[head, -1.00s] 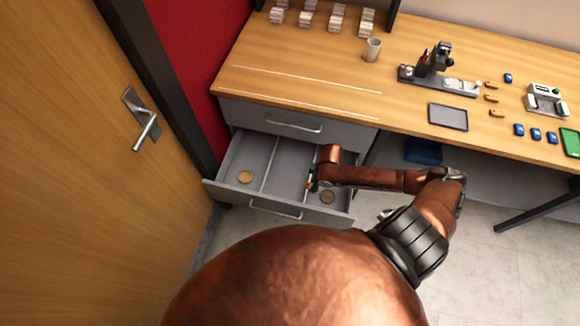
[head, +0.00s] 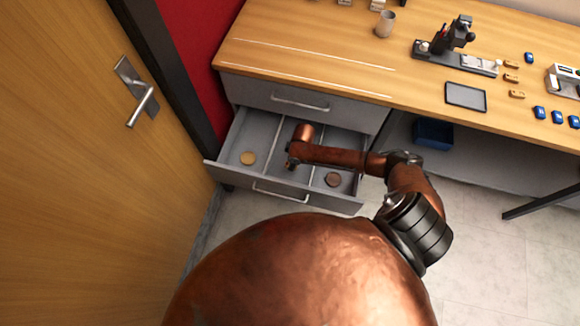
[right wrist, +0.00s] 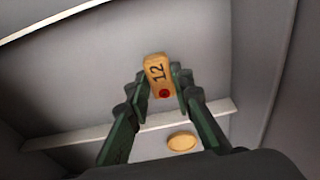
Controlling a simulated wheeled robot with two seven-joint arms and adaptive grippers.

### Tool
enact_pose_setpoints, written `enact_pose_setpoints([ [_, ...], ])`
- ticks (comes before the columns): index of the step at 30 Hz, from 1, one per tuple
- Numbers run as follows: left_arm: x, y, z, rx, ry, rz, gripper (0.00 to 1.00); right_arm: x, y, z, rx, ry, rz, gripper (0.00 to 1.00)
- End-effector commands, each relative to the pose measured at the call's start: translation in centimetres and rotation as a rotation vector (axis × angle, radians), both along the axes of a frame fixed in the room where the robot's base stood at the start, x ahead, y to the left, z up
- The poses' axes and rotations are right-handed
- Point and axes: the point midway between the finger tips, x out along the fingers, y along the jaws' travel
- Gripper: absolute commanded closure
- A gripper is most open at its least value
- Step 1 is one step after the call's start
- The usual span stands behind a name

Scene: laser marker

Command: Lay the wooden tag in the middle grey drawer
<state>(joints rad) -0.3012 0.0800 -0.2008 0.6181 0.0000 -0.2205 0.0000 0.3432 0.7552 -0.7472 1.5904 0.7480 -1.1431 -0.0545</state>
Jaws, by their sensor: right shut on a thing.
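The wooden tag (right wrist: 158,72), marked 12 with a red dot, is between the fingertips of my right gripper (right wrist: 158,82), which is shut on it. In the head view my right gripper (head: 291,162) is small and mostly hidden by its own arm. It is over the middle compartment of the open grey drawer (head: 235,176). In the right wrist view a thin divider (right wrist: 130,128) and a yellow disc (right wrist: 181,141) lie beyond the tag. I cannot tell whether the tag touches the drawer floor. My left gripper is not in view.
A closed grey drawer (head: 265,92) is just above the open one. A yellow disc (head: 248,158) lies in the left compartment and a brown disc (head: 333,180) in the right one. The desk (head: 330,50) carries a dark machine (head: 455,38) and several small tags. A door (head: 70,170) stands at left.

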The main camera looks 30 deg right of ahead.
Motion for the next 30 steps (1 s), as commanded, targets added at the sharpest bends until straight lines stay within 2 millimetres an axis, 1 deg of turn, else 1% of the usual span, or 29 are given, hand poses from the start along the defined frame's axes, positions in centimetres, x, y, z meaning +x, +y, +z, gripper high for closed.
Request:
enact_pose_setpoints([
  [3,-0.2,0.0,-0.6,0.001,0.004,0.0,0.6,0.7,0.5,-1.1,0.001,0.001,0.0,0.93],
  [6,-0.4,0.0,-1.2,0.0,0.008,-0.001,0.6,0.5,0.4,-2.8,0.0,0.003,-0.002,0.93],
  [9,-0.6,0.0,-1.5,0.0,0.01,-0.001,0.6,0.5,0.3,-3.9,0.0,0.002,-0.001,0.93],
  [16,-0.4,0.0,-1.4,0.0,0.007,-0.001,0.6,0.6,0.4,-3.8,0.0,-0.001,0.0,0.93],
  [20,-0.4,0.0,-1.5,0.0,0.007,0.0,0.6,0.6,0.4,-4.1,0.0,0.0,0.0,0.93],
  [21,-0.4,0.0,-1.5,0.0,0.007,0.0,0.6,0.6,0.4,-4.2,0.001,-0.001,0.0,0.78],
  [28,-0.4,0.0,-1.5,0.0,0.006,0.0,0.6,0.6,0.4,-4.1,0.001,-0.001,0.0,0.63],
  [30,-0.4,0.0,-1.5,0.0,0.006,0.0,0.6,0.6,0.4,-4.1,0.0,0.0,0.0,0.62],
])
